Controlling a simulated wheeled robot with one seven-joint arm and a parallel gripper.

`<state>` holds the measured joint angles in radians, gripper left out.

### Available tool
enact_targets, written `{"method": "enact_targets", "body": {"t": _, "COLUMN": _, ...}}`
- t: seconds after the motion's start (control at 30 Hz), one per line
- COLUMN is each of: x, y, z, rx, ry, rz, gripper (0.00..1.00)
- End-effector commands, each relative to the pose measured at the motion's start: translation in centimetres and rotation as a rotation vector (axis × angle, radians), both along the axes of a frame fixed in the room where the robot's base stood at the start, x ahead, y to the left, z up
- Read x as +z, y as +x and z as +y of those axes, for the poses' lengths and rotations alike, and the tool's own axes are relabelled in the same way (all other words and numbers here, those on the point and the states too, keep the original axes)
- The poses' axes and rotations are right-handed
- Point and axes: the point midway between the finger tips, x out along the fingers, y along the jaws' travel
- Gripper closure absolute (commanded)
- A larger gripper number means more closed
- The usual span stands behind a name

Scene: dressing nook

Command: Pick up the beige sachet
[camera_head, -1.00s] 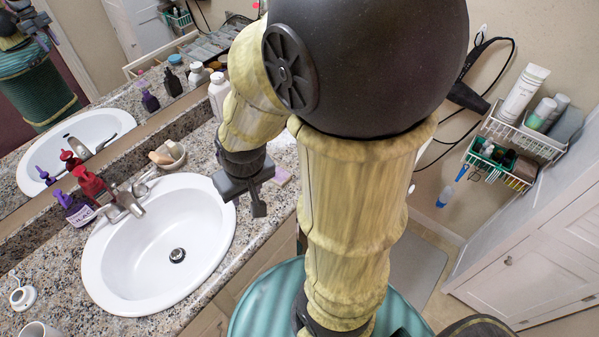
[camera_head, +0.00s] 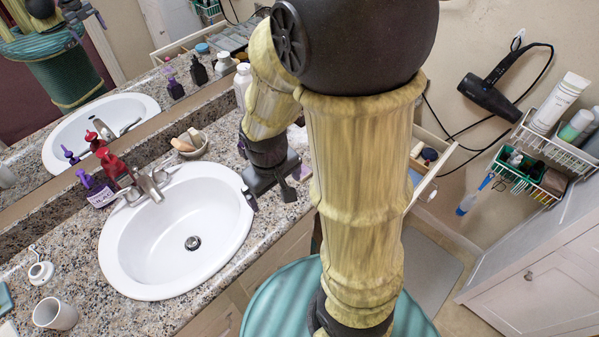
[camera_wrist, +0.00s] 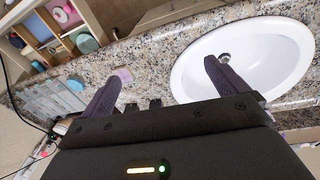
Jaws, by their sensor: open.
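I cannot pick out a beige sachet for certain in either view. In the wrist view several pale, flat packets (camera_wrist: 52,98) lie in rows at the left, greyish rather than beige. A small pinkish square (camera_wrist: 122,75) lies on the counter just beyond my left finger. My gripper (camera_wrist: 162,73) is open and empty, its dark fingers apart, over the counter beside the basin. In the head view my gripper (camera_head: 269,196) hangs at the basin's right rim, and my arm hides much of the counter behind it.
The white basin (camera_head: 176,230) is left of my gripper. A red pump bottle (camera_head: 113,167), purple bottle (camera_head: 93,187) and bowl (camera_head: 191,149) of bars stand behind it. An open drawer (camera_head: 432,165) juts out right of my arm. A hair dryer (camera_head: 490,98) hangs on the wall.

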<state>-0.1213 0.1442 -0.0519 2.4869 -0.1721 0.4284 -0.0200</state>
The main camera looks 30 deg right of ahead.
Motion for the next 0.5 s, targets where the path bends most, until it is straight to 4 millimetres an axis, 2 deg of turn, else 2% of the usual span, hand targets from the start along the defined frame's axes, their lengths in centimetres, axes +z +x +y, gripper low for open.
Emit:
{"method": "enact_targets", "body": {"t": 0.03, "x": -2.0, "y": 0.4, "z": 0.2, "rx": 0.082, "ry": -0.042, "rz": 0.054, "gripper": 0.02}}
{"method": "enact_targets", "body": {"t": 0.1, "x": -4.0, "y": 0.9, "z": 0.1, "rx": 0.203, "ry": -0.111, "rz": 0.126, "gripper": 0.02}}
{"method": "enact_targets", "body": {"t": 0.27, "x": -8.2, "y": 2.4, "z": -0.3, "rx": 0.479, "ry": -0.291, "rz": 0.284, "gripper": 0.02}}
{"method": "enact_targets", "body": {"t": 0.5, "x": -13.6, "y": 6.1, "z": -0.8, "rx": 0.885, "ry": -0.62, "rz": 0.5, "gripper": 0.02}}
